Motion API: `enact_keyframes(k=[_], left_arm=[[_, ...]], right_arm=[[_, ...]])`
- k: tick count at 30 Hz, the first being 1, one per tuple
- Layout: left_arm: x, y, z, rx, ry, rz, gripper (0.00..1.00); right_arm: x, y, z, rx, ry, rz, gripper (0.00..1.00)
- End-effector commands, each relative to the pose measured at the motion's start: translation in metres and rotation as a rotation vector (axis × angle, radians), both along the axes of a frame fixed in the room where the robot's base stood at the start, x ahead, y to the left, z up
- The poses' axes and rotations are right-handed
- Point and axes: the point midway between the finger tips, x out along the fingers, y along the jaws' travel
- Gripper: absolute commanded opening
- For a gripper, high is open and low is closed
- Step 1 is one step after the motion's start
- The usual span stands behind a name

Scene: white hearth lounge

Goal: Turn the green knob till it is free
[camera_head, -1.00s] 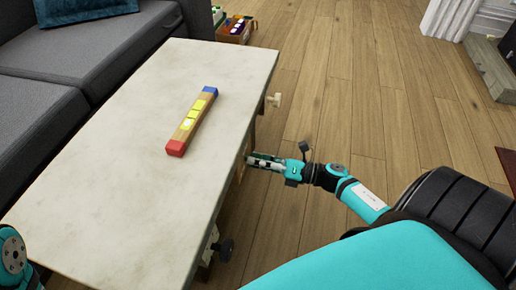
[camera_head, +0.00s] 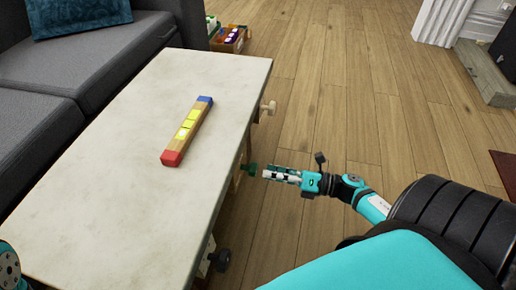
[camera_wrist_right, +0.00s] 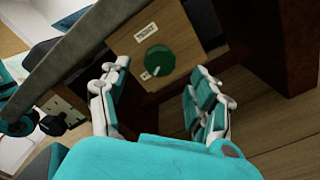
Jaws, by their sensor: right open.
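The green knob (camera_head: 250,169) sticks out from the side of the pale-topped table, below its edge. In the right wrist view the round green knob (camera_wrist_right: 159,61) sits on a wooden panel (camera_wrist_right: 156,35) with small white labels above and below it. My right gripper (camera_head: 266,173) is just to the right of the knob in the head view, apart from it. In the wrist view my right gripper (camera_wrist_right: 158,82) is open, with one finger to each side of the knob and nothing between them. My left gripper is out of view; only part of my left arm shows at the lower left.
A pale knob (camera_head: 268,107) and a black knob (camera_head: 220,260) also stick out from the table's side. A long coloured block (camera_head: 187,131) lies on the tabletop (camera_head: 110,165). A grey sofa (camera_head: 90,75) stands behind. The wood floor (camera_head: 330,110) at the right is clear.

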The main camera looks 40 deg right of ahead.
Motion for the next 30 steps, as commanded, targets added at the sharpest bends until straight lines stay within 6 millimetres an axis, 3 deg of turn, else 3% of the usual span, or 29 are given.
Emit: enact_keyframes(k=[6, 12, 30], left_arm=[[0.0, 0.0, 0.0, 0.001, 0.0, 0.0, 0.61], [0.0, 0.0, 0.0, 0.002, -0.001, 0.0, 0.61], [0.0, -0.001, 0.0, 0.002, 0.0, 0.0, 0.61]], right_arm=[[-0.034, -0.029, -0.001, -0.002, 0.003, -0.002, 0.63], [-0.048, -0.041, -0.001, 0.0, 0.001, -0.001, 0.63], [-0.05, -0.043, 0.0, 0.0, 0.0, 0.0, 0.63]])
